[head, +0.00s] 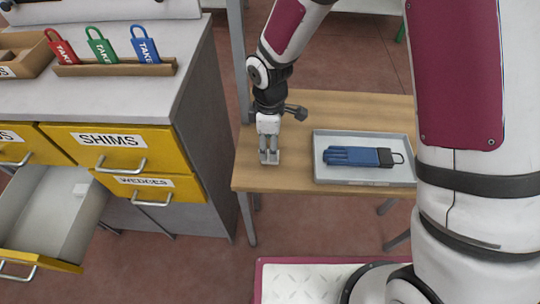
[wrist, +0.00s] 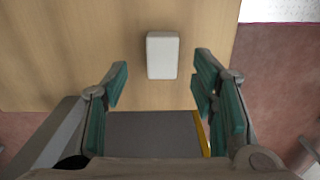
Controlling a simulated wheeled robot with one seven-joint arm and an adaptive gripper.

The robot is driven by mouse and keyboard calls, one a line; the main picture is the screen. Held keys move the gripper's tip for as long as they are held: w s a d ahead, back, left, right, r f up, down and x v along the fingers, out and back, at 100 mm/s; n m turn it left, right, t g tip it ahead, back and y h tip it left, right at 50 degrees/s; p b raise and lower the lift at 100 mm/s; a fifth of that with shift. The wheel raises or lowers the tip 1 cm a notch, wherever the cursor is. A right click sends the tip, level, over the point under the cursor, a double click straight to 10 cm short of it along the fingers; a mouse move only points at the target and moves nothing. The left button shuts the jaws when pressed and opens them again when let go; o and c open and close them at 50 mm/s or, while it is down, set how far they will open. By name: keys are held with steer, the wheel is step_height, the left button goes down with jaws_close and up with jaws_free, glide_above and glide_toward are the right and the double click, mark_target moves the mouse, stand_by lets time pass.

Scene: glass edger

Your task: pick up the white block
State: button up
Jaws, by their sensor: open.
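The white block (wrist: 162,55) lies on the bare wooden table (wrist: 100,50) in the wrist view, a small upright rectangle with rounded corners. My gripper (wrist: 160,85) is open and empty, with green-padded fingers spread to either side. The block shows ahead of the gap between the fingertips, roughly centred, with no finger visibly touching it. In the head view my gripper (head: 269,160) points down over the left part of the table. I cannot pick out the block clearly there; the fingers may hide it.
At left is a grey cabinet (head: 190,110) with yellow drawers; one drawer (head: 50,215) is open, with a small white thing inside. Red, green and blue tags stand on top.

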steer(key=shift+s+f, duration=0.15)
steer(key=shift+f, duration=1.65)
steer(key=c, duration=1.1)
